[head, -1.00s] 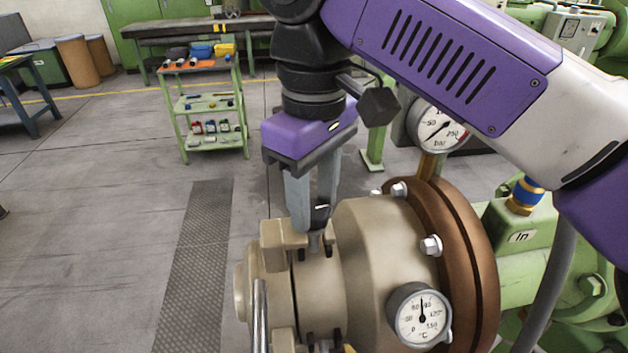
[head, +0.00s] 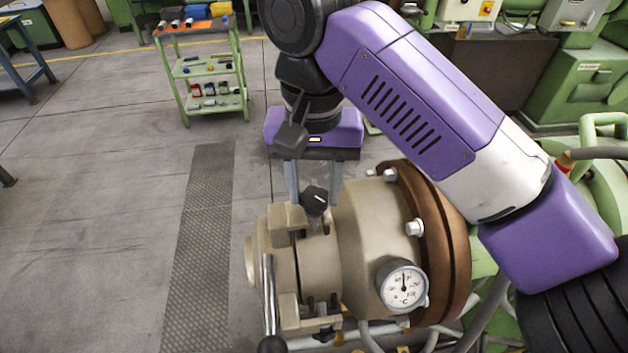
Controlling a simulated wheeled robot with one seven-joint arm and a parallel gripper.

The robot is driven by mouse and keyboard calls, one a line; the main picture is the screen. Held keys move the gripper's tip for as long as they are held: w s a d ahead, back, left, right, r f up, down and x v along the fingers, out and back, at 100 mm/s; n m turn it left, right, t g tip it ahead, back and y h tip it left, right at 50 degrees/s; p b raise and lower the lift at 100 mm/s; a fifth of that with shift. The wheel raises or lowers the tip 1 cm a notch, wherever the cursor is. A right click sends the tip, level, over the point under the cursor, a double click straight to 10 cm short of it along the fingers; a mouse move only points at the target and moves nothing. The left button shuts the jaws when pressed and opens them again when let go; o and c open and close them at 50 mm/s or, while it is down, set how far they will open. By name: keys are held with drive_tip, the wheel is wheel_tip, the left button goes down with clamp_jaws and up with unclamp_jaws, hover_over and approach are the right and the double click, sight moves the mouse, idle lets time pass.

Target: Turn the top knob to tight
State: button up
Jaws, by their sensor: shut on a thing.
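The top knob (head: 315,199) is a small black knob with a white pointer line, on top of the beige extruder clamp (head: 288,217). The line slants toward the upper right. My gripper (head: 312,190) comes down from above with one grey finger on each side of the knob, and is shut on it. The knob's stem and the finger contact points are partly hidden. I cannot read any tight or loose marking.
A round temperature gauge (head: 403,287) sits on the barrel, by the brown bolted flange (head: 440,240).

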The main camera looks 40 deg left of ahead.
sight(313, 196)
drive_tip(key=m, duration=0.4)
drive_tip(key=shift+m, duration=2.2)
drive_tip(key=o, duration=1.4)
drive_tip(key=shift+c, duration=0.2)
drive_tip(key=shift+r+b, duration=0.45)
drive_tip(key=shift+r, duration=3.5)
